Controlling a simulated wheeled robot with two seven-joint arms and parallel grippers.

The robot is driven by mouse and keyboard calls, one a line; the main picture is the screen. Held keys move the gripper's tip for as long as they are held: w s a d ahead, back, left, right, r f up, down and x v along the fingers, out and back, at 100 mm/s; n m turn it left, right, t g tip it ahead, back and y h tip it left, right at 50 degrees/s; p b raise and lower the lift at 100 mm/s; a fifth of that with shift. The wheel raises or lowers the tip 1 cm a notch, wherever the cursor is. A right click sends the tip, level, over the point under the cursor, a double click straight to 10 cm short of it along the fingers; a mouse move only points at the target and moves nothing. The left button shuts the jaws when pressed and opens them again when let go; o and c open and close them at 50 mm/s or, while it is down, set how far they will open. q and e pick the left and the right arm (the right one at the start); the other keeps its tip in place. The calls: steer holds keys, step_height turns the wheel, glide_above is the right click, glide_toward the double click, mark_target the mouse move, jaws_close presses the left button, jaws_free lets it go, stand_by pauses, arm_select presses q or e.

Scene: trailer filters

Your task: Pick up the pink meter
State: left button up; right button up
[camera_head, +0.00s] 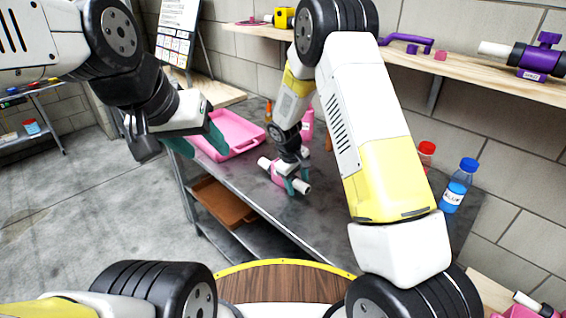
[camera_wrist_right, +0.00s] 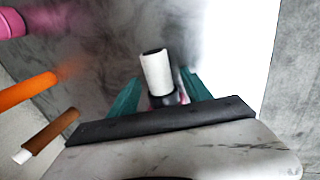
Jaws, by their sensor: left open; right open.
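The pink meter (camera_head: 277,175), a pink body with white cylindrical ends, lies on the grey metal table (camera_head: 240,178) in the head view. My right gripper (camera_head: 297,180) is open and low over it, with teal fingers around its right part. In the right wrist view, the white end of the meter (camera_wrist_right: 157,72) and its black collar show between the open teal fingers (camera_wrist_right: 158,92); most of the pink body is hidden by the gripper. I cannot tell whether the fingers touch it. My left gripper (camera_head: 208,140) is open and empty, near the pink tray.
A pink tray (camera_head: 240,132) lies at the table's far left. A pink bottle (camera_head: 307,122) stands behind my right gripper. Red-capped and blue (camera_head: 455,192) bottles stand at the right. A wall shelf (camera_head: 460,72) holds a purple meter (camera_head: 535,60). The table's front left is clear.

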jaws_close()
steer(key=shift+r, duration=0.1)
steer(key=shift+r, duration=0.4)
steer(key=v, duration=0.3)
steer(key=shift+d, duration=0.3)
steer(key=s, duration=1)
steer(key=s+a+r, duration=0.1)
steer(key=s, duration=0.4)
steer(key=shift+s+a+r, duration=0.1)
steer(key=shift+s, duration=0.1)
steer(key=shift+w, duration=0.15)
steer(key=shift+w+d, duration=0.2)
steer(key=shift+w, duration=2.45)
steer(key=shift+w+d, duration=0.2)
steer(key=shift+w, duration=2.4)
steer(key=shift+w+d, duration=0.2)
steer(key=shift+w, duration=2.45)
